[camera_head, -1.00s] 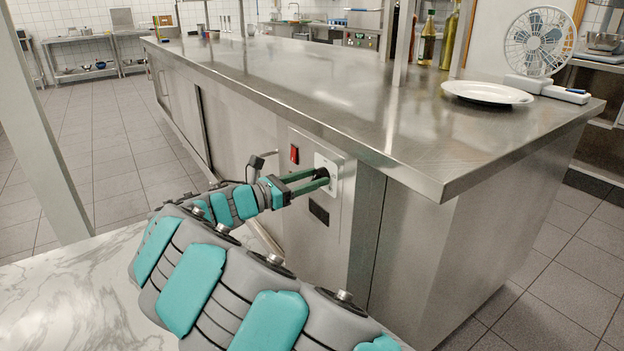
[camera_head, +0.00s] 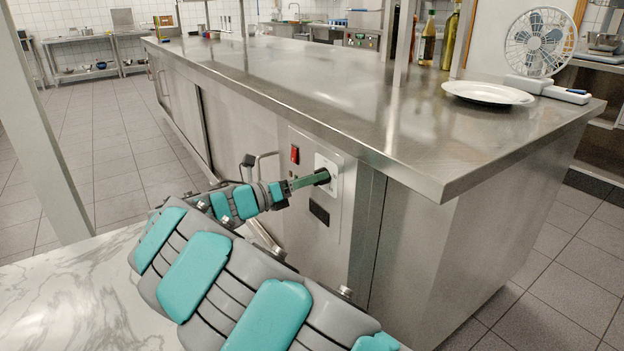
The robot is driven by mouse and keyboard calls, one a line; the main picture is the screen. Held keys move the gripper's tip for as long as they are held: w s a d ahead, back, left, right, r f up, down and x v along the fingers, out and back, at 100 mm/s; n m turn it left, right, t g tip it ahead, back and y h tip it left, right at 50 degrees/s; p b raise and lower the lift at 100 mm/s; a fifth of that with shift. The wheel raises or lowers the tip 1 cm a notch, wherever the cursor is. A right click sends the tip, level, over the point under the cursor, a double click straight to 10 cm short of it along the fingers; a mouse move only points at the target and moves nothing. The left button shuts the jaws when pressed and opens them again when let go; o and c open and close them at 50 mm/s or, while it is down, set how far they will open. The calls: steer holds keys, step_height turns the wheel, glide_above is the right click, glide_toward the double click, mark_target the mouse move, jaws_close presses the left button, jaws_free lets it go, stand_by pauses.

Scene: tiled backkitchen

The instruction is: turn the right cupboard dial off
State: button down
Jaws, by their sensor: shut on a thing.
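The right cupboard dial (camera_head: 323,176) is a small black knob on a pale square plate (camera_head: 333,190), set in the control panel near the right end of the steel cupboard's front. My gripper (camera_head: 316,179) is at the dial, its green fingers shut on it. The fingers are seen edge-on and hide most of the dial, so its pointer and exact angle cannot be read.
A red switch (camera_head: 295,154) and a dark socket (camera_head: 319,212) are on the same panel. The steel worktop (camera_head: 290,85) overhangs the panel. A white plate (camera_head: 488,93) and a fan (camera_head: 539,42) stand on it. A marble surface (camera_head: 80,290) lies at lower left.

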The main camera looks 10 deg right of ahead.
stand_by(0.3)
steer(key=shift+c, duration=1.6)
jaws_free()
steer(key=shift+a, duration=0.1)
steer(key=v, duration=0.7)
steer(key=shift+s+a, duration=0.15)
steer(key=shift+a, duration=0.15)
